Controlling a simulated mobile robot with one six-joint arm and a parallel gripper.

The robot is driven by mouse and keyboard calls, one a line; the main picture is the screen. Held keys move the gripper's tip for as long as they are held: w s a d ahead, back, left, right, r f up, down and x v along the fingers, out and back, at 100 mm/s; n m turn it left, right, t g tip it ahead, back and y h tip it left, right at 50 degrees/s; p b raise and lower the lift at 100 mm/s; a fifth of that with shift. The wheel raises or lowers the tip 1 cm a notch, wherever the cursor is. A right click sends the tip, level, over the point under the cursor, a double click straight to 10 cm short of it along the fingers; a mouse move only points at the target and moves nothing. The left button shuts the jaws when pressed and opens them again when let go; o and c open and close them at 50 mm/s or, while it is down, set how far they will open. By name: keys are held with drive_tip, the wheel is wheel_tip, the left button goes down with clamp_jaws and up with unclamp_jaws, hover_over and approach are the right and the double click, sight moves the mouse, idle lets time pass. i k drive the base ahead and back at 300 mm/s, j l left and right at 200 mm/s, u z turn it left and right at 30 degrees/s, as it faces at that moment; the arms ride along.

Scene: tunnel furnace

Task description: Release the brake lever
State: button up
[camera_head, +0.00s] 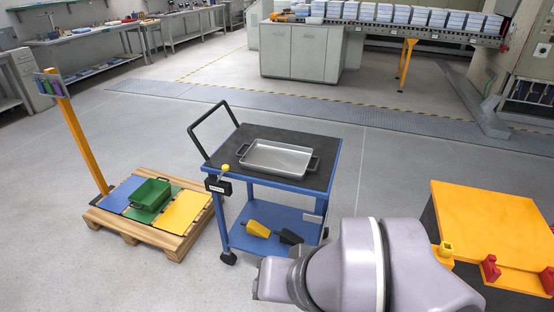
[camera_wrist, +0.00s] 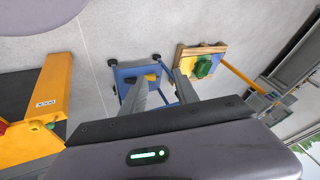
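The brake lever (camera_head: 224,170) has a yellow knob and rises from a black labelled box (camera_head: 217,185) at the near left corner of the blue cart (camera_head: 330,178). The lever looks upright. In the wrist view the cart (camera_wrist: 122,73) shows small and far off between and beyond the fingers, and I cannot make out the lever there. My gripper (camera_wrist: 160,80) has its two grey fingers apart with nothing between them. It is well away from the lever and touches nothing. In the head view my arm fills the lower middle and the fingers are not visible.
A metal tray (camera_head: 277,159) stands on the cart top; a yellow block (camera_head: 257,228) and a dark one lie on its lower shelf. A pallet (camera_head: 150,240) with a green crate (camera_head: 150,194) stands left, with an orange post. An orange-topped table (camera_head: 490,220) stands right.

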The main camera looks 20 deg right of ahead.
sight(225, 167)
drive_tip(key=i+u, duration=0.2)
drive_tip(key=i, duration=0.3)
drive_tip(key=i+l+u, duration=0.25)
drive_tip(key=i, duration=0.25)
drive_tip(key=i+j, duration=0.05)
drive_tip(key=j, duration=0.05)
